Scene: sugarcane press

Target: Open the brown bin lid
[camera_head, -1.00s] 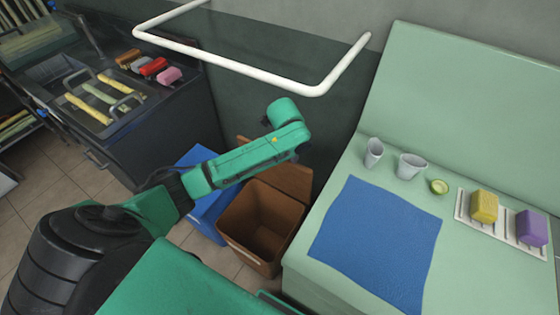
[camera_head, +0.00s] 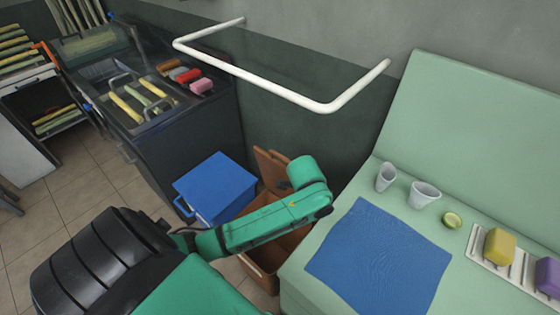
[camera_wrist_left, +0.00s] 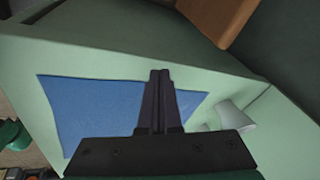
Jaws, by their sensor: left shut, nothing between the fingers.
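The brown bin (camera_head: 260,272) stands on the floor between the blue bin and the green counter, its mouth partly behind my left arm. Its brown lid (camera_head: 268,168) stands raised at the back, near the wall, and the bin is open. In the left wrist view, a brown panel (camera_wrist_left: 222,14) shows at the top edge; I cannot tell whether it is lid or bin wall. My left gripper (camera_wrist_left: 160,74) is shut and empty, seen against the counter and its blue mat. In the head view, its fingers are hidden behind my arm. My right gripper is not in view.
A closed blue bin (camera_head: 215,185) stands left of the brown bin. The green counter (camera_head: 300,285) carries a blue mat (camera_head: 380,260), two cups (camera_head: 424,195), a lime half (camera_head: 452,220) and a rack with sponges. A white rail (camera_head: 270,85) juts from the wall above.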

